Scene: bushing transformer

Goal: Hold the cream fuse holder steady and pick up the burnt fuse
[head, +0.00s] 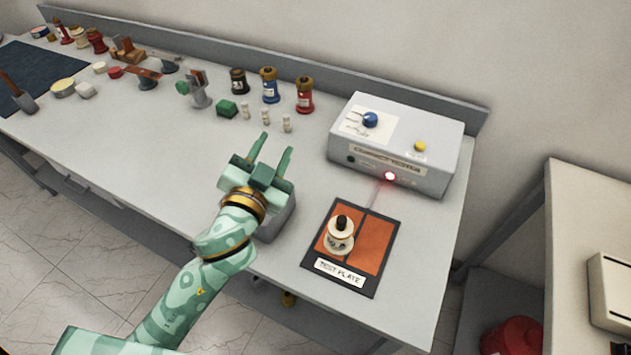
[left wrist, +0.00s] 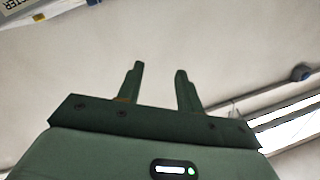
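The cream fuse holder (head: 338,242) stands upright on the left orange pad of the test plate. A dark, black-topped piece (head: 342,222) sits in its top; it looks like the burnt fuse, but it is too small to be sure. My left gripper (head: 274,150) is open and empty, its fingers pointing toward the back of the table. It is up and left of the fuse holder, apart from it. In the left wrist view its two fingers (left wrist: 160,85) are spread with only wall and ceiling behind them. My right gripper shows in neither view.
The test plate (head: 372,282) lies near the table's right end. A grey tester box (head: 395,150) with a glowing red light stands behind it. A grey block (head: 277,218) sits partly hidden by my left gripper.

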